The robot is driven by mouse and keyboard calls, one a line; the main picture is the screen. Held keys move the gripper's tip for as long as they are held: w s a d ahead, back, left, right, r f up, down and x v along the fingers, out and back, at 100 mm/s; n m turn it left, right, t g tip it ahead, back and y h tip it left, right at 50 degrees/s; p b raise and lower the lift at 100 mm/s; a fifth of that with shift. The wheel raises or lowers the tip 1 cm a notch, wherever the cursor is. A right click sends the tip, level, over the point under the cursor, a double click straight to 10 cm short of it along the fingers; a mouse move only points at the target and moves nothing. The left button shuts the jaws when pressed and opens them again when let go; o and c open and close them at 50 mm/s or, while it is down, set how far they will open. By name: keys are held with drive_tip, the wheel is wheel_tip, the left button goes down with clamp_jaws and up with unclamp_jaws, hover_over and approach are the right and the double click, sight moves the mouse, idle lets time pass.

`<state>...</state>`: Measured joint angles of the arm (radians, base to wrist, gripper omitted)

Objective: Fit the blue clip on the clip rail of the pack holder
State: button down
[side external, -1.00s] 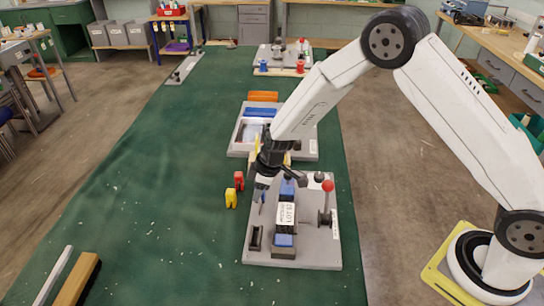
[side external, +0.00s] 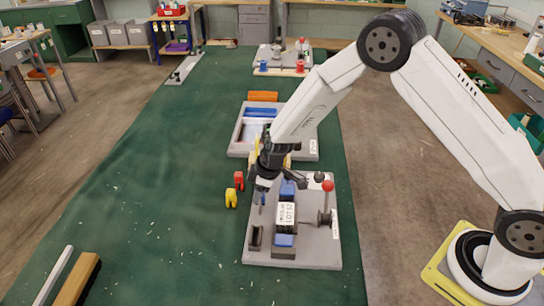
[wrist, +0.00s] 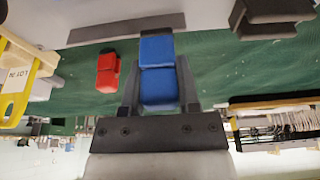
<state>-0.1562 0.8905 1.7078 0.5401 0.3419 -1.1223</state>
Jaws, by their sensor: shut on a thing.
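My gripper (side external: 262,190) is shut on the blue clip (wrist: 157,70), which sits between the two fingers in the wrist view. In the side view the gripper hangs over the left part of the pack holder (side external: 318,250), a grey plate, and a bit of the blue clip shows below it. The pack (side external: 287,213) stands on the holder, with a white label and blue ends. The clip rail is hard to make out; a dark strip (wrist: 125,28) crosses the grey plate beyond the clip in the wrist view. Contact between clip and holder cannot be told.
A red clip (side external: 239,180) and a yellow clip (side external: 231,198) stand on the green mat left of the holder. A black block (side external: 254,238) and a red-knobbed lever (side external: 327,187) are on the holder. A tray (side external: 238,148) lies behind.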

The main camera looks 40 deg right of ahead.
drive_tip(key=shift+f, duration=1.4)
idle(1.8)
unclamp_jaws()
idle(0.3)
drive_tip(key=shift+r, duration=0.1)
drive_tip(key=shift+r, duration=3.35)
